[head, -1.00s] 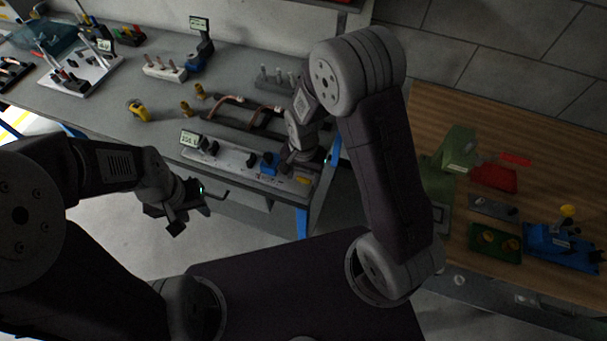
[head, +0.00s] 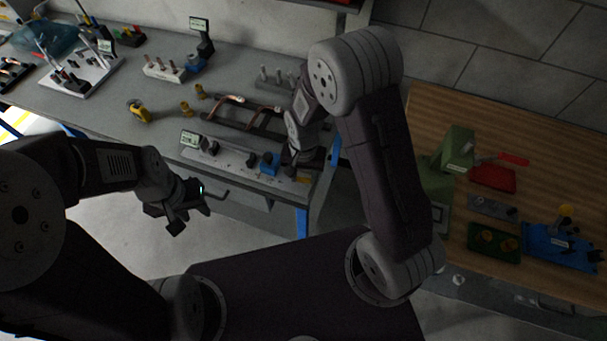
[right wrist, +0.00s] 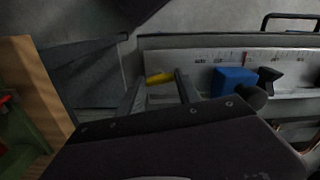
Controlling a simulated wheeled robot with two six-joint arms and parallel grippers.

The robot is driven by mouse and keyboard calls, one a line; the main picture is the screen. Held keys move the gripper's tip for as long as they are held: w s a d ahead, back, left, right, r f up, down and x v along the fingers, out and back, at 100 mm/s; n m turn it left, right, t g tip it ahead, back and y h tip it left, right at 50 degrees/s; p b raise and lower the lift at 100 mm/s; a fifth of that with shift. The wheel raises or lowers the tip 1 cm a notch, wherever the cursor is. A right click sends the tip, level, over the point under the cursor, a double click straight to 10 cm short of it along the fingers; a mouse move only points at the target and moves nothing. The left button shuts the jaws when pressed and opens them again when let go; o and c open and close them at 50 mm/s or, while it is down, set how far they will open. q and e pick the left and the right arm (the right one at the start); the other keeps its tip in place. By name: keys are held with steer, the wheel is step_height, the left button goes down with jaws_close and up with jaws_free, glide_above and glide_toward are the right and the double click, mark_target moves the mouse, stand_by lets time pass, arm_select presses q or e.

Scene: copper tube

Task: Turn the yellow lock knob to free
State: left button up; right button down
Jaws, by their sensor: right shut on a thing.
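The yellow lock knob (head: 304,180) is at the right end of the grey bench fixture (head: 225,159). In the right wrist view the yellow knob (right wrist: 158,78) is a short yellow bar lying crosswise between the two finger tips. My right gripper (right wrist: 158,88) is shut on it; the exact contact is hard to see. In the head view my right gripper (head: 298,168) is over the fixture's right end, beside a blue block (head: 270,163). My left gripper (head: 190,213) hangs over the floor in front of the bench, fingers apart and empty.
Bent copper tubes (head: 265,107) lie on a dark holder behind the fixture. A small display (head: 190,139) stands at the fixture's left end. A black knob (right wrist: 268,76) is beside the blue block. A wooden table (head: 540,150) with a green press (head: 455,150) is at the right.

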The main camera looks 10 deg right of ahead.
steer(key=n, duration=0.4)
steer(key=shift+n+p, duration=0.3)
steer(key=shift+p, duration=0.1)
steer(key=n, duration=0.3)
steer(key=shift+n, duration=0.3)
steer(key=n+p, duration=0.1)
steer(key=n, duration=0.3)
steer(key=shift+n, duration=1.7)
steer(key=c, duration=0.8)
jaws_free()
steer(key=shift+c, duration=0.2)
